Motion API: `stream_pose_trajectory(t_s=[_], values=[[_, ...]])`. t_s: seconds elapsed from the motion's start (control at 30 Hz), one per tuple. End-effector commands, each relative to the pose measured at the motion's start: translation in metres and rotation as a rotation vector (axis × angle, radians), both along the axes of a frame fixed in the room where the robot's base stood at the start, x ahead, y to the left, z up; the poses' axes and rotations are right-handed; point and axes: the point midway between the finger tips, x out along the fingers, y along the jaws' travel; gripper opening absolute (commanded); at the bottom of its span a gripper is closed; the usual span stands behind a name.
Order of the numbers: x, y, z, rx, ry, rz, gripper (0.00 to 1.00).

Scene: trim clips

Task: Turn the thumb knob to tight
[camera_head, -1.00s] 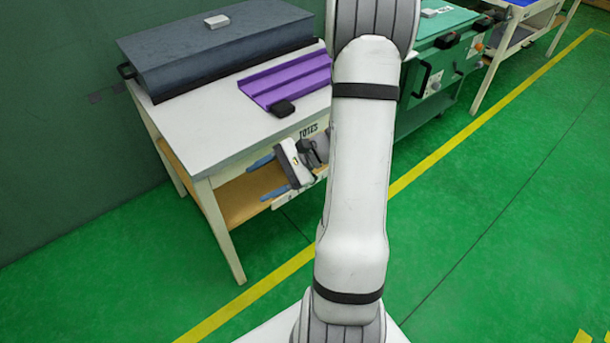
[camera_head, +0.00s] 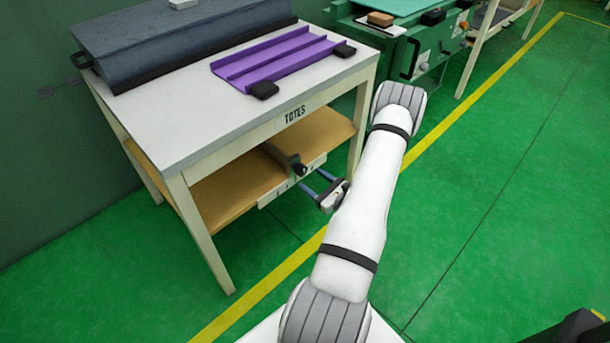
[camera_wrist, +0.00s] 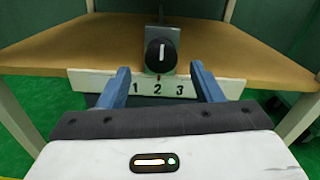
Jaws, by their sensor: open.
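The black thumb knob (camera_wrist: 161,56) stands at the front of the lower shelf of the table, above a white plate (camera_wrist: 103,83) marked 1, 2, 3. A white line on its face points about straight up, above the 2. In the head view the knob (camera_head: 299,169) is at the shelf's front edge. My gripper (camera_head: 312,181) is open and empty, its blue fingers pointing toward the shelf just right of and below the knob. In the wrist view my gripper (camera_wrist: 159,80) has a finger low on each side of the knob, apart from it.
The table (camera_head: 190,125) marked TOTES carries a purple tray (camera_head: 270,62) and a large grey box (camera_head: 170,40). Its legs flank the wooden shelf (camera_head: 235,195). A green machine (camera_head: 425,45) stands behind right.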

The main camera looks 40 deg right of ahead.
Motion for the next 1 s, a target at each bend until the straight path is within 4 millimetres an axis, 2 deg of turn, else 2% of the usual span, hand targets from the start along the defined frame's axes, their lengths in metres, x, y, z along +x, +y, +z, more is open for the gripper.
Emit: stream_pose_trajectory(t_s=[0.1,0.3,0.67,1.0], values=[[0.020,0.001,-0.001,-0.003,-0.001,0.001,0.59],[0.041,0.002,-0.001,-0.001,-0.001,-0.003,0.59],[0.046,0.001,0.000,0.000,0.000,-0.005,0.59],[0.045,0.001,0.000,0.000,0.000,-0.006,0.31]])
